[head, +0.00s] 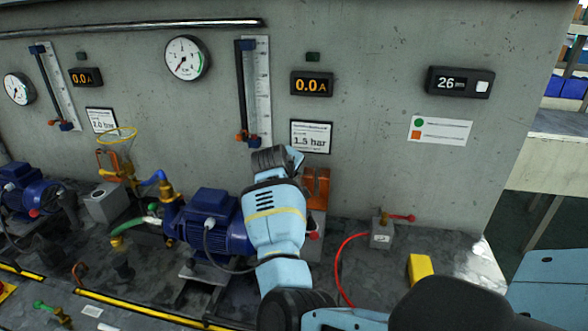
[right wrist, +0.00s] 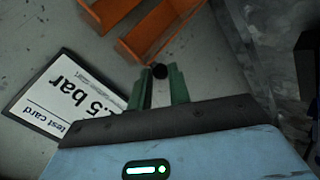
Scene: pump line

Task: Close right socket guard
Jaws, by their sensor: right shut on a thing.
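The orange socket guard (head: 317,187) is on the wall, low and just right of my right wrist in the head view. My arm partly covers it. In the right wrist view two orange guard parts (right wrist: 163,30) show at the top, with a gap between them. My right gripper (right wrist: 158,84) has green fingers shut on a small black knob (right wrist: 160,71) at the lower end of the nearer orange part. In the head view its fingertips are hidden behind the wrist. I cannot tell how far the guard is open. My left gripper is out of view.
A test card (head: 311,136) reading 1.5 bar is on the wall beside my gripper. A blue pump (head: 212,215) stands left of my arm. A red cable (head: 338,265), a small box with a red lever (head: 382,237) and a yellow block (head: 420,268) are to the right.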

